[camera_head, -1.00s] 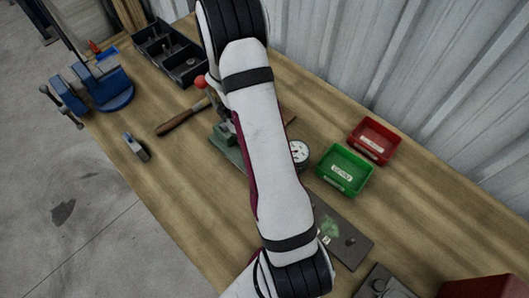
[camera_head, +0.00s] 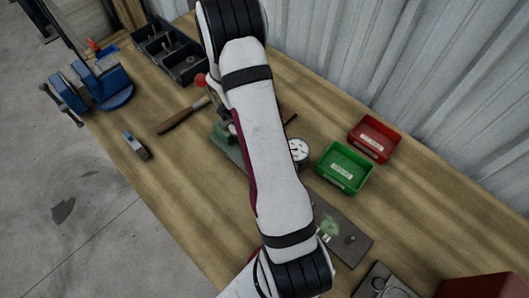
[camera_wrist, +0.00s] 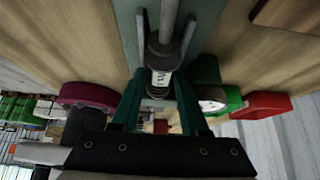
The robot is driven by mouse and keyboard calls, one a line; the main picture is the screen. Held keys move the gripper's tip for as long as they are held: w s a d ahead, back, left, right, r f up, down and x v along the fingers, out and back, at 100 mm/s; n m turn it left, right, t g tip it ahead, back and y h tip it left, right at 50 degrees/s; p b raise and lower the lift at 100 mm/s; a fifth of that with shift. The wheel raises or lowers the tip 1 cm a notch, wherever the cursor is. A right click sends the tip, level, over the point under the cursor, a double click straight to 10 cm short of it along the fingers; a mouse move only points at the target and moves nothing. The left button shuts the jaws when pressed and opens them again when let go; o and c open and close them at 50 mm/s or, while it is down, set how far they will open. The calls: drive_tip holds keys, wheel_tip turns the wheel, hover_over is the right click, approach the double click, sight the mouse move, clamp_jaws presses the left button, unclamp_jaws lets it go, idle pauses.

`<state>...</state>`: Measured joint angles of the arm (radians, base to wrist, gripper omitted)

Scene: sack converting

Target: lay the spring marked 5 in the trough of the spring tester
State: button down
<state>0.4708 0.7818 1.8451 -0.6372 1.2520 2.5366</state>
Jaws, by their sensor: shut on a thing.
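My gripper (camera_wrist: 159,88) is shut on a short, pale piece with dark marking (camera_wrist: 161,78), which I take to be the spring. Its mark is too small to read. It sits between the teal fingertips, just below a dark round part and thin grey rods over a grey-green strip of the spring tester (camera_wrist: 145,12). I cannot tell whether the spring touches the trough. In the head view my arm hides the gripper, the spring and most of the spring tester (camera_head: 228,145). The tester's green base, red knob and white dial (camera_head: 298,150) show beside the arm.
A green bin (camera_head: 343,166) and a red bin (camera_head: 373,140) stand right of the tester. A dark plate (camera_head: 350,238) lies in front of them. A wooden-handled tool (camera_head: 183,116), a small block (camera_head: 135,145), a blue vise (camera_head: 100,83) and a black tray (camera_head: 172,52) lie left.

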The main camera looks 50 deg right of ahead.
drive_tip(key=shift+f, duration=0.3)
idle(0.4)
drive_tip(key=shift+c, duration=1.7)
unclamp_jaws()
drive_tip(key=v, duration=1.6)
drive_tip(key=s+a+r+n+t, duration=0.1)
drive_tip(key=s+a+r+n, duration=0.1)
drive_tip(key=a+r+n, duration=0.3)
drive_tip(key=s+a+n+t+y, duration=0.1)
drive_tip(key=s+a+n+t, duration=0.4)
drive_tip(key=s+a+n, duration=1.1)
drive_tip(key=s+n, duration=0.1)
drive_tip(key=n, duration=0.8)
drive_tip(key=shift+a+r+n+y, duration=0.25)
drive_tip(key=shift+n+y, duration=0.05)
drive_tip(key=shift+y, duration=0.1)
